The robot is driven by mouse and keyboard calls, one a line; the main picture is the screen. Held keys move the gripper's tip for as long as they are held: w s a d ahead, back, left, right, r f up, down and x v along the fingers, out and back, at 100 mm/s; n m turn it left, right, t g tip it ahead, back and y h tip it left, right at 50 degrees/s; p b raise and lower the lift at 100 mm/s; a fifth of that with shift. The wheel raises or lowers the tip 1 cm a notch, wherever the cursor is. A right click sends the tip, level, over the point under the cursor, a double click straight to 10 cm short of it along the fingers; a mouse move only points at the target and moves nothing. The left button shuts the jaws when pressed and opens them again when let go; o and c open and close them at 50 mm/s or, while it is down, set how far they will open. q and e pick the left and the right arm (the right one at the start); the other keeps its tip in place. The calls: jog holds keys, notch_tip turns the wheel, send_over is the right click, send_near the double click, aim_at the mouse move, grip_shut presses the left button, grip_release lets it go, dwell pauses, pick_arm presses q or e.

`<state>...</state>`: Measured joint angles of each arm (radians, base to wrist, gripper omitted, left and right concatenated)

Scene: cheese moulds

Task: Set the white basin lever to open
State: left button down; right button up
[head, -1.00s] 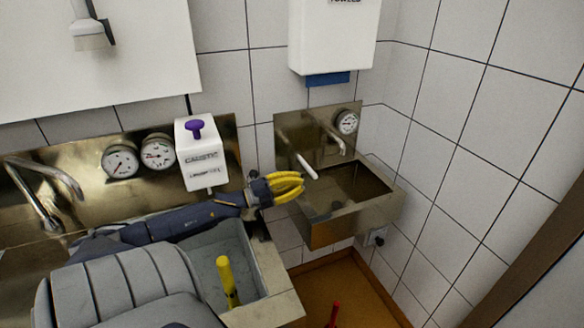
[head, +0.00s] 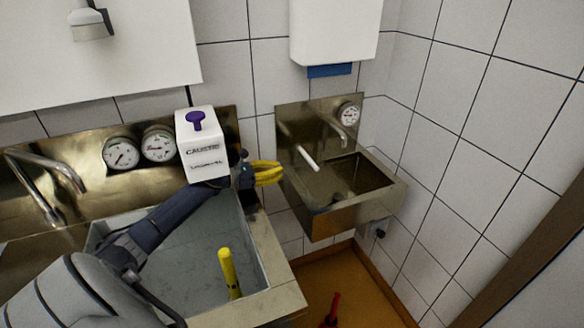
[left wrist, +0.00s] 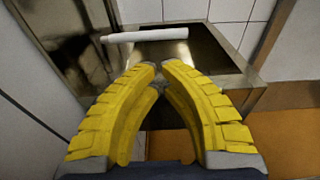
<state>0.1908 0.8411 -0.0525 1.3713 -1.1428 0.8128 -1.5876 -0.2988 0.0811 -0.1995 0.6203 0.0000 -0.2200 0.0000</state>
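In the left wrist view the white lever (left wrist: 145,35) lies nearly level across the top, beyond my fingertips. My left gripper (head: 282,174) has yellow fingers and sits left of the small basin, apart from the lever. In the left wrist view the fingers (left wrist: 160,68) come together at the tips with nothing between them. My right gripper is not in view.
A white caustic dispenser (head: 203,150) with a purple knob stands just left of my gripper. A large sink (head: 275,290) with a yellow handle (head: 229,272) lies below my arm. A red object (head: 333,310) is low down. A towel dispenser (head: 335,30) hangs above the small basin.

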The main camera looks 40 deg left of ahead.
pick_arm(q)
jog(key=x, duration=1)
jog(key=shift+a, duration=0.25)
jog(key=shift+w+f, duration=0.1)
jog(key=shift+d, duration=0.1)
